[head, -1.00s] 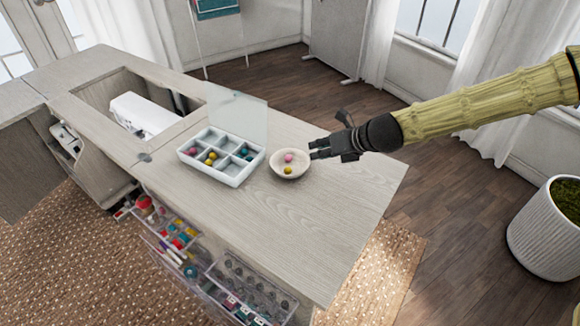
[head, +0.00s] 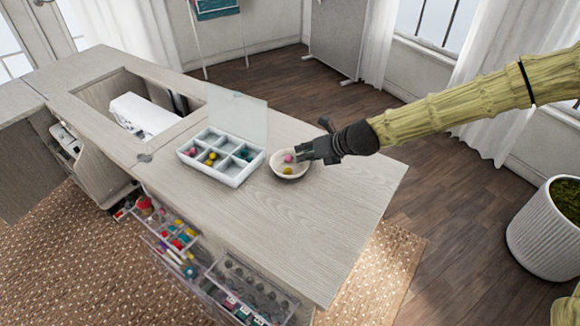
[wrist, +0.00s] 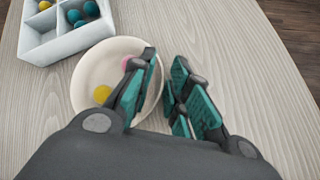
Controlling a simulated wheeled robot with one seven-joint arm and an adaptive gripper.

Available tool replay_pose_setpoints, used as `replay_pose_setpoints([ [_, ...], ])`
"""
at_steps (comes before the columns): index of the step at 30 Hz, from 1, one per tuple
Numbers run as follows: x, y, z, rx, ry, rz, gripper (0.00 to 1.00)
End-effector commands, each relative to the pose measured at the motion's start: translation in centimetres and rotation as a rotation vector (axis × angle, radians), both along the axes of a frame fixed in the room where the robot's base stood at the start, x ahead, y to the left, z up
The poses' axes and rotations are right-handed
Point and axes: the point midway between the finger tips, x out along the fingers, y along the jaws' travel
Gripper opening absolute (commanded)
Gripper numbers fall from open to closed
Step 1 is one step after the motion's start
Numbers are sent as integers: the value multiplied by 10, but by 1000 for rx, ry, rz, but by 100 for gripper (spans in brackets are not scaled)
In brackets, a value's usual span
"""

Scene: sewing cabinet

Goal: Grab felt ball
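A shallow cream bowl (head: 289,172) stands on the cabinet top and holds a pink felt ball (head: 288,158) and a yellow felt ball (head: 287,170). In the wrist view the yellow ball (wrist: 102,94) lies at the left of the bowl (wrist: 88,72), and the pink ball (wrist: 127,62) is partly hidden behind my left finger. My gripper (head: 304,153) is over the bowl's right side. In the wrist view its fingers (wrist: 166,95) are apart with nothing between them. The left finger is over the bowl and the right finger is beyond its rim.
A white sectioned box (head: 231,172) with an upright clear lid (head: 238,112) stands just left of the bowl, with several coloured balls inside. A white sewing machine (head: 140,115) sits in a recess farther left. The cabinet top (head: 325,230) is clear toward the front right.

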Motion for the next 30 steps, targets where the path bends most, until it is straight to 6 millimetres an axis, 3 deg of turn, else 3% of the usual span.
replay_pose_setpoints([
  [1,0,0,0,0,0,0,18],
  [4,0,0,0,0,0,0,1],
  [5,0,0,0,0,0,0,0],
  [17,0,0,2,0,0,0,0],
  [30,0,0,32,-1,-2,3,0],
])
